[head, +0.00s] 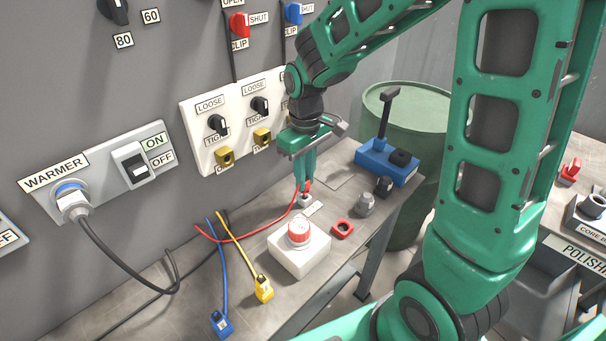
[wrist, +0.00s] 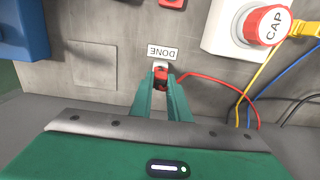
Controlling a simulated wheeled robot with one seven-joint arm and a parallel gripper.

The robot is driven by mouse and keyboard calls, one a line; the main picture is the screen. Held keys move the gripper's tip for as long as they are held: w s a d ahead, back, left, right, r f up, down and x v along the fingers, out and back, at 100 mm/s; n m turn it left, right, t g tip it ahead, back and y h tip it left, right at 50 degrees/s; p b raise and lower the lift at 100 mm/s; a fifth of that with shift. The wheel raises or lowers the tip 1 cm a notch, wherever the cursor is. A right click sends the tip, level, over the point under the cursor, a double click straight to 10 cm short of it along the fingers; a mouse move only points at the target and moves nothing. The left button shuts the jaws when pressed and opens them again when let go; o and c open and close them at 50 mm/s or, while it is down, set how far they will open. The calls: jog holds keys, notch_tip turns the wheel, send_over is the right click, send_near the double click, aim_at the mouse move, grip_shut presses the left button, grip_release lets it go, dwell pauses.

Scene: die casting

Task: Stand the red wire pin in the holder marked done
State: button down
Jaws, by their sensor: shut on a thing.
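The red wire pin (head: 306,187) is between the fingertips of my gripper (head: 305,178), which points down at the bench. In the wrist view the pin (wrist: 161,80) shows between the fingertips (wrist: 161,90), with its red wire (wrist: 215,78) trailing to the right. A small pale grey holder (head: 305,200) is directly below the pin, beside a label (head: 313,209). In the wrist view that label (wrist: 163,52) reads DONE and the holder (wrist: 160,66) lies at the pin's tip. The pin looks upright and at the holder; how deep it sits is hidden.
A white block with a red cap (head: 298,234) stands near the holder. A blue lever block (head: 386,162) is behind. Yellow (head: 263,289) and blue (head: 221,324) wire plugs lie in front.

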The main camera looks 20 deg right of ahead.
jog(key=shift+f, duration=1)
jog(key=c, duration=1.6)
grip_release()
jog(key=shift+r, duration=0.1)
notch_tip(320, 180, up, 11)
jog(key=shift+f, duration=0.2)
jog(key=s+d+m, duration=0.3)
jog(key=s+d, duration=0.2)
jog(key=s, duration=0.2)
jog(key=s+d+m, duration=0.4)
jog(key=s+d, duration=0.2)
jog(key=s, duration=0.2)
jog(key=s+d+f+m, duration=0.1)
jog(key=s+d+m, duration=0.3)
jog(key=s+d, duration=0.2)
jog(key=shift+s+d, duration=0.15)
jog(key=shift+s, duration=1.05)
